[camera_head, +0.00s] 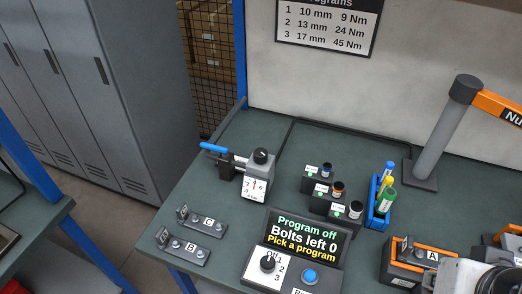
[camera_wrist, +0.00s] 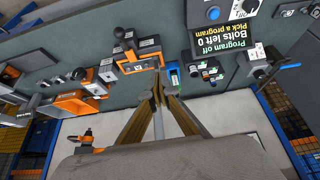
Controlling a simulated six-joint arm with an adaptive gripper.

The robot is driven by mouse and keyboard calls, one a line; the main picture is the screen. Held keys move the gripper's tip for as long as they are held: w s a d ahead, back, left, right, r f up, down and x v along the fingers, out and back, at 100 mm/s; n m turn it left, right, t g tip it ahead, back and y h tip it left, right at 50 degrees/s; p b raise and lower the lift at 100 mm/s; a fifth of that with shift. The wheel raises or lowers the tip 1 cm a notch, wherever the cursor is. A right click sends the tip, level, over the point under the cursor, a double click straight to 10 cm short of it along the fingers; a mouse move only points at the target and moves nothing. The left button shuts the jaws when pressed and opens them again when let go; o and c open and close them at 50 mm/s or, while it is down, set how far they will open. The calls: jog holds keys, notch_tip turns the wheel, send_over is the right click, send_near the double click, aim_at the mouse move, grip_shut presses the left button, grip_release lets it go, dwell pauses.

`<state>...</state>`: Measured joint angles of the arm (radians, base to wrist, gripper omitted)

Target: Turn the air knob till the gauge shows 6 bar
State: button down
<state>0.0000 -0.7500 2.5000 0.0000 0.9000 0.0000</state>
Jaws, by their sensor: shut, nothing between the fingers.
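The air unit (camera_head: 259,172) is a grey block at the left of the bench, with the black air knob (camera_head: 261,156) on top. A white gauge face (camera_head: 254,189) is on its front; its marks are too small to read. A blue lever (camera_head: 214,147) sticks out to its left. In the wrist view the same unit (camera_wrist: 257,61) and its blue lever (camera_wrist: 290,66) are at the right, seen upside down. My gripper (camera_wrist: 158,82) is shut and empty, well left of the unit in that view. I cannot make out my gripper in the head view.
The program panel (camera_head: 302,246) with a selector knob (camera_head: 268,263) and blue button stands at the front. Several black holders (camera_head: 318,185) and a blue tray (camera_head: 375,218) are right of the air unit. Blocks B (camera_head: 184,247) and C (camera_head: 204,223) lie in front of it.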

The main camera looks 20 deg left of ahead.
jog(key=c, duration=1.8)
grip_release()
jog(key=shift+w, duration=0.1)
jog(key=shift+c, duration=0.2)
jog(key=shift+o, duration=1.3)
jog(key=shift+w+a, duration=0.1)
jog(key=shift+w, duration=0.1)
jog(key=w+a+n+t+y, duration=0.2)
jog(key=w+a, duration=0.5)
jog(key=w, duration=0.5)
jog(key=n+t+y, duration=0.4)
jog(key=n+y, duration=0.1)
send_near(262, 155)
jog(key=x, duration=0.3)
jog(key=shift+w+a+f, duration=0.1)
jog(key=shift+w+f, duration=0.1)
jog(key=shift+w, duration=0.15)
jog(key=shift+x, duration=3.8)
